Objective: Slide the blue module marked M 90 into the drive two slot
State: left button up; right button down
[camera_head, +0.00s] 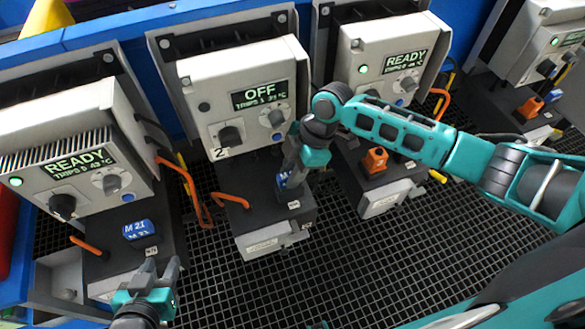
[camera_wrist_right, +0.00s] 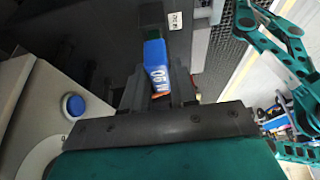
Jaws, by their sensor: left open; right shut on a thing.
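Drive two (camera_head: 246,92) is the grey cabinet marked 2, its display reading OFF, with a dark lower housing (camera_head: 262,218) in front. My right gripper (camera_head: 290,178) points down over that housing and is shut on the blue module (camera_head: 282,180), which it partly hides. In the right wrist view the blue module (camera_wrist_right: 156,66) shows the white marking M 90 and lies between the fingers, against the dark housing. I cannot tell whether it is inside the slot. My left gripper (camera_head: 160,268) is open and empty, in front of the left drive.
The left drive (camera_head: 75,150) reads READY and bears a blue M 21 module (camera_head: 137,230). Another READY drive (camera_head: 385,65) with an orange part (camera_head: 375,160) stands to the right. An orange handle (camera_head: 231,200) sits left of my right gripper. Dark grating (camera_head: 310,270) lies open in front.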

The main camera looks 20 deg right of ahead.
jog(key=shift+f+b, duration=0.5)
jog(key=shift+f, duration=0.35)
jog(key=c, duration=0.8)
grip_release()
jog(key=p+v, duration=0.1)
jog(key=v, duration=1.2)
jog(key=shift+p, duration=0.3)
jog(key=shift+a+f, duration=0.1)
